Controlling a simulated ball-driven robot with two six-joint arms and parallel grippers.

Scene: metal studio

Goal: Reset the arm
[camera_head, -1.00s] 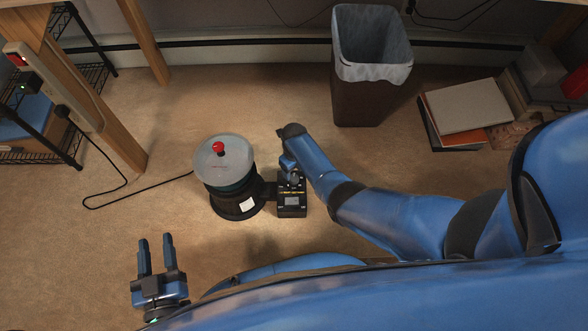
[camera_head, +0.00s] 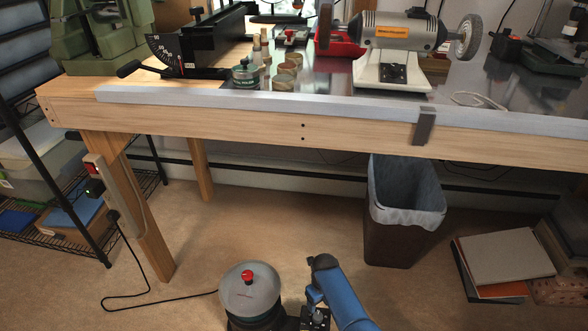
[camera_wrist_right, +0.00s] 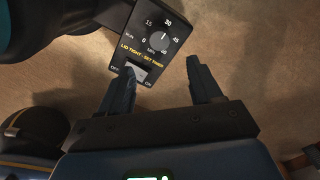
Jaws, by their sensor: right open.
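My right arm (camera_head: 345,302) reaches in at the bottom of the head view, over a black control box (camera_head: 314,319) beside the drum machine. My right gripper (camera_wrist_right: 162,75) shows in the wrist view with its two dark fingers apart and nothing between them. The control box (camera_wrist_right: 178,38) there has a 0–60 minute dial and a pale switch (camera_wrist_right: 137,74) marked OFF and ON. The left finger overlaps the switch in the picture; I cannot tell whether it touches. My left gripper is out of view.
The drum machine (camera_head: 250,288), with a grey lid and red knob, stands on the floor. A wooden workbench (camera_head: 300,128) spans the view above, holding a bench grinder (camera_head: 402,32). A lined bin (camera_head: 398,238) and books (camera_head: 505,262) are right. Open carpet lies left.

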